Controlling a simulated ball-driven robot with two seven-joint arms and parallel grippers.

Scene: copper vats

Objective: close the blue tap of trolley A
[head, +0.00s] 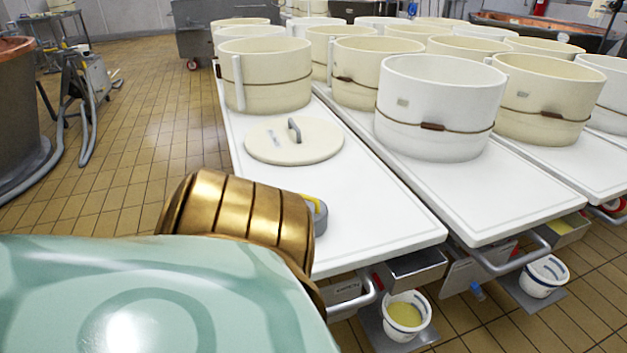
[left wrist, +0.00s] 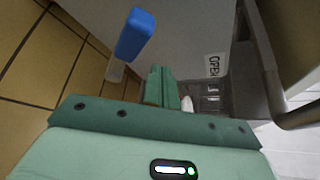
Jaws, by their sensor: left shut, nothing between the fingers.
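The blue tap handle (left wrist: 135,36) shows in the left wrist view, above and left of my fingertips. A paler piece joins its lower end. My left gripper (left wrist: 161,86) is shut and empty, its green fingers together. A gap shows between the fingers and the blue handle in the picture; the depth between them is hard to tell. An OPEN label (left wrist: 213,66) is right of the fingers. In the head view my left arm covers the lower left, and its gripper is hidden. I cannot read which trolley is A.
The nearest white trolley top (head: 375,205) carries a cream vat (head: 265,85) and a round lid (head: 290,145). Below its front edge are a metal box (head: 412,268) and a bucket of yellowish liquid (head: 405,316).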

